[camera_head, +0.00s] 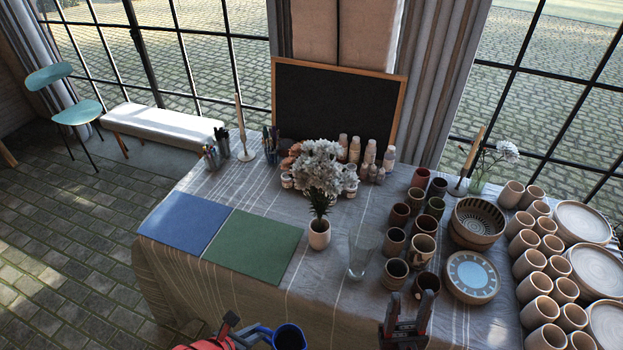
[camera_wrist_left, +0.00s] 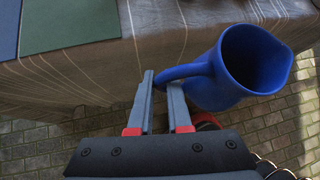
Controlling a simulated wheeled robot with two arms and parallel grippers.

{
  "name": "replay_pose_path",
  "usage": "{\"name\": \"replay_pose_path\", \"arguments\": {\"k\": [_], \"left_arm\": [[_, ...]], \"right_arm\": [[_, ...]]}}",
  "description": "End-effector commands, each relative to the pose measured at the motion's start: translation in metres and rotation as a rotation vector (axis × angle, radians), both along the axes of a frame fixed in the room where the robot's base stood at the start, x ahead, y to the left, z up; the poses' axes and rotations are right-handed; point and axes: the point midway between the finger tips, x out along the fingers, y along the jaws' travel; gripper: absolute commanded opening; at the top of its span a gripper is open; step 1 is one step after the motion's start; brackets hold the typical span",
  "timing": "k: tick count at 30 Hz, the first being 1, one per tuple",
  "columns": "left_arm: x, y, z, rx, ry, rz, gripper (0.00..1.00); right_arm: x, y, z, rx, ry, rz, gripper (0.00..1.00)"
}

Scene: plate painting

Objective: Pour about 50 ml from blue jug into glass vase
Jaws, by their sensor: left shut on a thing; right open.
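The blue jug (camera_head: 289,338) shows at the bottom edge of the head view, mostly cut off. In the left wrist view the jug (camera_wrist_left: 228,82) hangs beyond the table's front edge, its mouth facing the camera. My left gripper (camera_wrist_left: 162,82) is shut on its handle; in the head view this gripper (camera_head: 255,333) is left of the jug. The jug's contents are hidden in shadow. A clear glass vase (camera_head: 361,257) stands upright and looks empty on the table, up and right of the jug. My right gripper (camera_head: 407,305) is open and empty at the table's front edge.
A white vase with flowers (camera_head: 319,233) stands left of the glass vase. Several cups (camera_head: 395,272) and a patterned plate (camera_head: 470,275) stand to its right. Blue (camera_head: 184,222) and green (camera_head: 253,246) mats lie at left. The cloth in front of the glass vase is clear.

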Motion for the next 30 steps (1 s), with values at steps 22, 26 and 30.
{"name": "replay_pose_path", "arguments": {"k": [22, 26, 30], "left_arm": [[0.109, 0.043, -0.022, -0.002, -0.008, 0.278, 0.00], [0.140, 0.045, -0.015, -0.004, -0.011, 0.376, 0.00], [0.168, 0.044, -0.004, -0.005, -0.008, 0.484, 0.00]], "right_arm": [[0.000, 0.000, -0.066, 0.000, 0.000, 0.000, 0.50], [0.000, 0.000, -0.081, 0.000, 0.000, 0.000, 0.50], [0.000, 0.000, -0.095, 0.000, 0.000, 0.000, 0.50]]}}
